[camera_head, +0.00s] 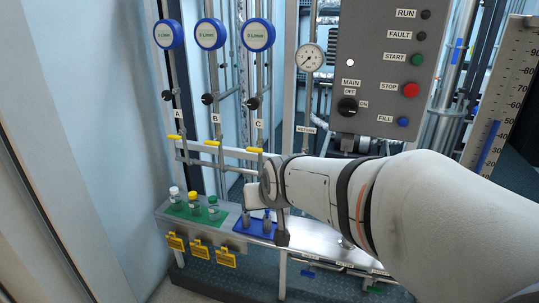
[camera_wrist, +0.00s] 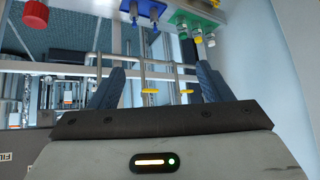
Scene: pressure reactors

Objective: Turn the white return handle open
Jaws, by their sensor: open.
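The RETURN label (camera_head: 305,130) is on the pipework left of the control box in the head view. I cannot make out the white return handle in either view; my arm covers the pipes below the label. My gripper (camera_wrist: 160,68) shows in the wrist view with its two dark fingers spread wide and nothing held between them. Two yellow valve handles (camera_wrist: 150,91) (camera_wrist: 185,91) show beyond and between the fingers, apart from them. In the head view the gripper's fingers are mostly hidden by the wrist.
A blue tray (camera_head: 240,228) with small vessels and a green tray (camera_head: 183,211) with capped bottles stand on the shelf below. Yellow handles (camera_head: 212,143) line the pipe behind. The control box (camera_head: 385,70) and a round pressure gauge (camera_head: 310,57) are above my arm.

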